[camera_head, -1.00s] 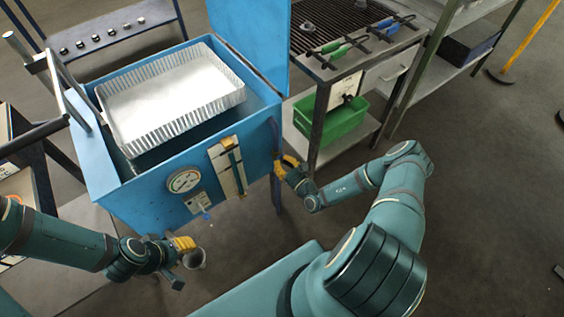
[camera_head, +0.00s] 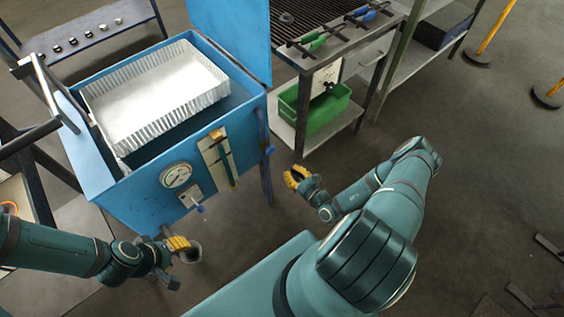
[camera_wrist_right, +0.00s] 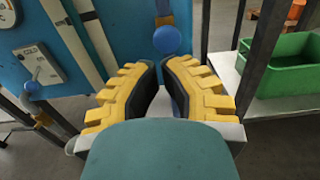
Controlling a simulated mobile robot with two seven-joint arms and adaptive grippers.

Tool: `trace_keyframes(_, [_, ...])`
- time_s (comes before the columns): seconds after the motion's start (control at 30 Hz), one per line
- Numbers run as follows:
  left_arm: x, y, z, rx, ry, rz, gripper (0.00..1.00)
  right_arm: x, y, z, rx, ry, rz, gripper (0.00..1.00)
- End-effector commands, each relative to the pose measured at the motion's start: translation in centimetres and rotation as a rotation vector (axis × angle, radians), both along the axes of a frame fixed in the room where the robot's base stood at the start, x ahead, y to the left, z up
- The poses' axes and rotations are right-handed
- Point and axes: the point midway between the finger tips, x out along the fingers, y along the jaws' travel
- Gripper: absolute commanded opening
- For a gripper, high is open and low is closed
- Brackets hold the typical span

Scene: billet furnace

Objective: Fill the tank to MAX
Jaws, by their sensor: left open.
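The blue tank (camera_head: 140,195) stands at left with its lid raised and a white ribbed tray (camera_head: 160,90) in its open top. Its front carries a round dial (camera_head: 176,175), a pale level gauge (camera_head: 218,163) with a yellow part near the top, and a small plate (camera_head: 190,194). That plate (camera_wrist_right: 38,65) reads "COLD" in the right wrist view. A blue round knob (camera_head: 269,150) is at the tank's right side. My right gripper (camera_head: 292,177) is open and empty, apart from the knob (camera_wrist_right: 167,40). My left gripper (camera_head: 180,244) is open beside a grey cup-like thing (camera_head: 193,252). Level markings are unreadable.
A grill bench (camera_head: 330,45) with green and blue-handled tools stands behind right. A yellow post (camera_head: 497,30) stands far right. The floor at right is mostly open.

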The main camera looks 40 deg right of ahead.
Motion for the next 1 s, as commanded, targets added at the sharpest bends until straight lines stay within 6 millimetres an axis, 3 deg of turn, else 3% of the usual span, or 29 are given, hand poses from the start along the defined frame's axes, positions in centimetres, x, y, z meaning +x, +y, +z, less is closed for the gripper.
trace_keyframes(0.23, [-0.1,0.0,0.3,0.0,0.002,0.0,0.47,-1.9,-0.2,0.0,0.0,0.001,0.0,0.0])
trace_keyframes(0.83, [-0.1,0.0,0.3,0.0,0.001,0.001,0.47,-1.9,-0.1,0.0,0.0,0.001,0.004,0.0])
trace_keyframes(0.93, [-0.1,0.0,0.3,0.0,0.001,0.001,0.47,-1.5,1.3,0.5,0.0,0.003,0.068,0.0])
trace_keyframes(1.0, [-0.1,0.0,0.3,0.0,0.001,0.001,0.47,-0.9,3.7,1.2,-0.003,0.013,0.178,0.0])
